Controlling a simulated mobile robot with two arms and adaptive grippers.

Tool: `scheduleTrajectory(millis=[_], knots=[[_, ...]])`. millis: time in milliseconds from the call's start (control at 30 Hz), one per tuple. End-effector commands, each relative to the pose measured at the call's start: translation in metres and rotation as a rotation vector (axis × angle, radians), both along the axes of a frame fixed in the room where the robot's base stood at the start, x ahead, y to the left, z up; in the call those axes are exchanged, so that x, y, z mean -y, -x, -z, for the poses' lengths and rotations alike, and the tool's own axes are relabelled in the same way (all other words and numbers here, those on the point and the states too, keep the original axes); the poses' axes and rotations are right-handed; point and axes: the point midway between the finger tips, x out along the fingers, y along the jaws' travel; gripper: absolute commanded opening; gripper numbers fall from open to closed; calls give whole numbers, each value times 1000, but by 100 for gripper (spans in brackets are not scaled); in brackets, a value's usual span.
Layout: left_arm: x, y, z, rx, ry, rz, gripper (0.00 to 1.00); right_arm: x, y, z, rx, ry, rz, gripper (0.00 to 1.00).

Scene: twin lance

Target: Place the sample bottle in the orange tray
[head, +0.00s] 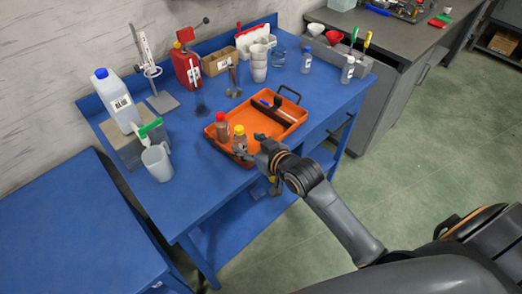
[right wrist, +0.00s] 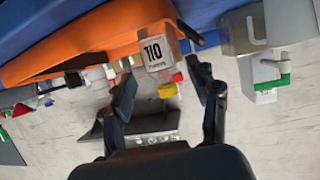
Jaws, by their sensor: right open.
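A small bottle with a yellow cap (head: 239,139) stands upright within the outline of the orange tray (head: 271,138), at its near left end. I take it to be the sample bottle. A brown bottle with a red cap (head: 221,127) stands close beside it. In the right wrist view the yellow-capped bottle (right wrist: 157,52) shows a white label with dark print, in front of the orange tray (right wrist: 95,45). My right gripper (head: 253,148) is open, just right of the yellow-capped bottle. In the right wrist view the bottle appears beyond and between the open fingers (right wrist: 165,88). My left gripper is out of view.
A white jug (head: 157,162) and a large blue-capped bottle (head: 116,100) stand left of the tray. Dark dividers hold pens in the tray's right part. The blue table's front left is clear.

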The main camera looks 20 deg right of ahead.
Motion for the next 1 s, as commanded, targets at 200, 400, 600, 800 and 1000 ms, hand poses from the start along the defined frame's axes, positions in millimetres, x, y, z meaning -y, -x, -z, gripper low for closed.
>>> scheduleTrajectory(millis=[200,400,600,800,1000], knots=[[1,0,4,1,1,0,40,10,39,-16,0,1,-2,60],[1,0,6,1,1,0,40,15,59,-25,0,0,-1,60],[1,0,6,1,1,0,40,16,63,-27,0,0,0,60],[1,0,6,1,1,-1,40,16,62,-27,0,0,0,60],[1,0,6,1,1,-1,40,16,62,-27,-1,0,0,60]])
